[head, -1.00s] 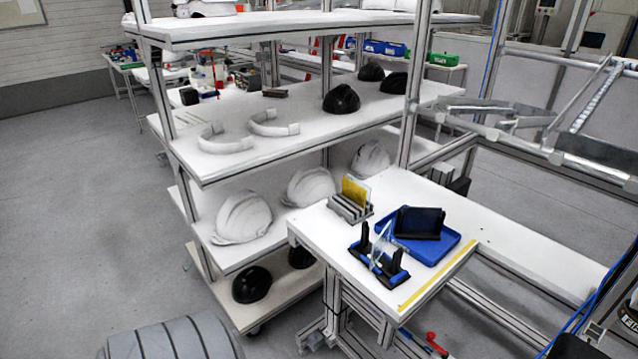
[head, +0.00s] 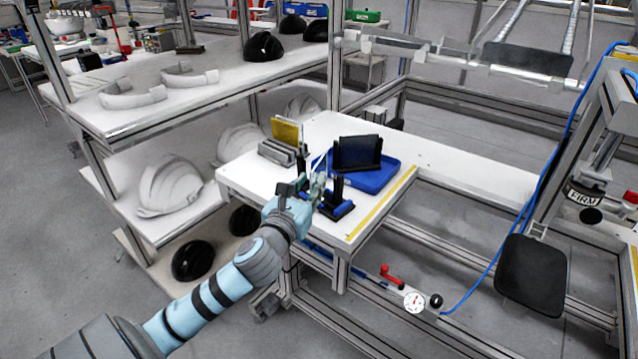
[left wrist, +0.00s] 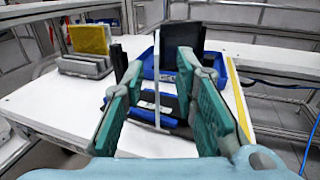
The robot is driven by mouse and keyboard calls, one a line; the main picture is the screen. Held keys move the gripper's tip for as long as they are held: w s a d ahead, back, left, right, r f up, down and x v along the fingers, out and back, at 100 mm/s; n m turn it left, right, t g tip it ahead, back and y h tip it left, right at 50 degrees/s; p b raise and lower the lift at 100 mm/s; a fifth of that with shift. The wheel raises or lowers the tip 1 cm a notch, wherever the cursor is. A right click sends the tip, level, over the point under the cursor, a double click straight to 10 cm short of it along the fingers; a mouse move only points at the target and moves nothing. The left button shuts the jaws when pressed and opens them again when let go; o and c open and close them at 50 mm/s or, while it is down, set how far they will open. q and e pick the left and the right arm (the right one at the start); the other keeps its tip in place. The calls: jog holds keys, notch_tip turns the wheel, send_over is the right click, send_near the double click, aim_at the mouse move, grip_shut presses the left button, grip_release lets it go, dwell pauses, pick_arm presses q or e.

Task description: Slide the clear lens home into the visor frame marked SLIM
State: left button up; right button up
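The clear lens (head: 320,172) stands upright, seen nearly edge-on, at the black stand with blue pads (head: 338,208). In the left wrist view the lens (left wrist: 157,85) is a thin pale upright strip between my fingers. My left gripper (head: 303,190) is at the stand's near left side. Its teal fingers (left wrist: 158,92) are spread on both sides of the lens, with gaps visible. A dark frame-like piece (head: 358,152) stands tilted at the blue tray (head: 376,182); I cannot read any SLIM mark. My right gripper is out of view.
A grey slotted rack (head: 280,153) with yellow panels (head: 287,132) stands at the table's back left. A yellow strip (head: 382,203) marks the right edge. Shelves with white helmet shells (head: 168,187) stand left. The white table (head: 430,160) is clear to the right.

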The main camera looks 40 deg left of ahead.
aim_at(319, 169)
pick_arm(q)
jog(key=shift+x, duration=1.15)
jog(key=x, duration=0.1)
jog(key=b+x, duration=0.1)
jog(key=x, duration=0.1)
jog(key=f+b+x, duration=0.1)
jog(key=x, duration=0.1)
jog(key=shift+a, duration=0.15)
jog(key=shift+r, duration=0.1)
jog(key=shift+s+r, duration=0.1)
jog(key=c, duration=0.6)
grip_shut()
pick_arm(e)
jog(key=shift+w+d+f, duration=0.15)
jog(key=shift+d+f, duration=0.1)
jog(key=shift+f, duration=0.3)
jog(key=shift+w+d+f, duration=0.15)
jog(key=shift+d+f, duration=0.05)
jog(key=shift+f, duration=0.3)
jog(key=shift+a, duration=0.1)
